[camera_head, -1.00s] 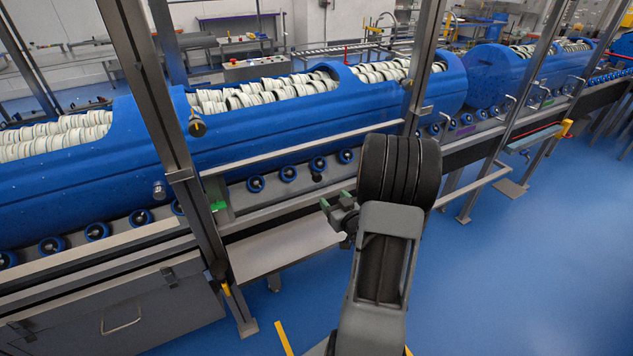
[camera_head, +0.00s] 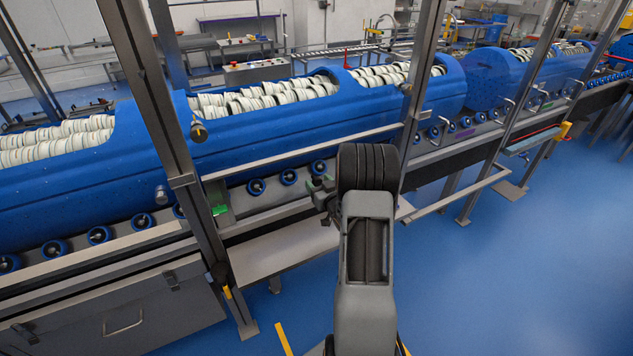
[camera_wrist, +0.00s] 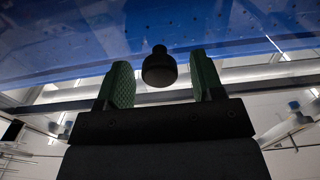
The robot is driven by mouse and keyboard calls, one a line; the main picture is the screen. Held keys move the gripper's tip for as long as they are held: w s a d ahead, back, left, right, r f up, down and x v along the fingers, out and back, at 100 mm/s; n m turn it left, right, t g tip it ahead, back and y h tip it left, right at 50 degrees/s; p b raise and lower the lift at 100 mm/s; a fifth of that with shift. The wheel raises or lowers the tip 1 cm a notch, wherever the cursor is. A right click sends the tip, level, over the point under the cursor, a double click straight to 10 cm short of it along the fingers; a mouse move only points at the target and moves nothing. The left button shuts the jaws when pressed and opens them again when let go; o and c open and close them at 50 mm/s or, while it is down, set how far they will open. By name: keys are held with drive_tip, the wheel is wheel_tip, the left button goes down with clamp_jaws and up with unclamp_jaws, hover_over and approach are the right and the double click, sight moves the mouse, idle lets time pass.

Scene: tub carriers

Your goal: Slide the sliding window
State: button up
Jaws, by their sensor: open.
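The sliding window seems to be the clear pane between the metal posts; its glass is hard to make out in the head view, above the light rail (camera_head: 300,152). A dark round knob (camera_head: 198,131) sits by the left post, and another dark knob (camera_head: 407,88) sits by the middle post. My gripper (camera_head: 319,184) is in front of the conveyor, partly hidden by my arm. In the wrist view, my gripper's green fingers (camera_wrist: 159,78) are apart, with a black round knob (camera_wrist: 159,66) in the gap between them. I cannot tell whether they touch it.
Blue tubs (camera_head: 290,128) filled with pale rings lie on the roller conveyor behind the posts. A light metal shelf (camera_head: 285,250) juts out below the rail. A grey cabinet (camera_head: 110,315) stands at lower left. The blue floor (camera_head: 530,270) on the right is clear.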

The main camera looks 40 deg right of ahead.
drive_tip(key=shift+w, duration=0.55)
clamp_jaws()
